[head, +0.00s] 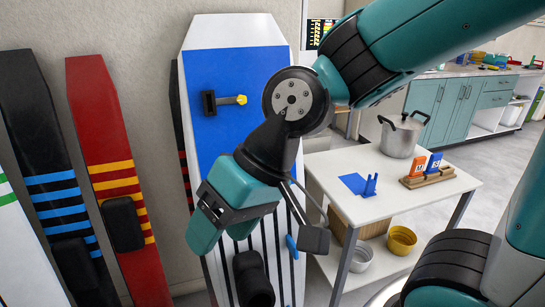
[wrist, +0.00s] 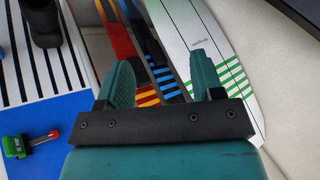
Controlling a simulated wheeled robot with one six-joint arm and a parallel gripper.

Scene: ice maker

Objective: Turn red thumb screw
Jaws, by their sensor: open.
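The red thumb screw (wrist: 54,134) shows in the wrist view at the lower left, as a small red-tipped part sticking out of a green block (wrist: 16,147) on the blue part of a striped board (wrist: 50,72). It is not seen in the head view, where my arm covers part of that board's blue panel (head: 232,64). My gripper (head: 222,228) is in front of the board. In the wrist view my gripper (wrist: 160,72) is open, with nothing between its fingers, and the red screw lies outside it to the left.
A black block with a yellow-ended screw (head: 240,100) is on the blue panel. A black boot-like part (head: 252,278) and a blue knob (head: 292,246) are lower. Red (head: 103,130) and black (head: 40,140) boards lean left. A white table (head: 400,190) with a pot (head: 402,135) stands right.

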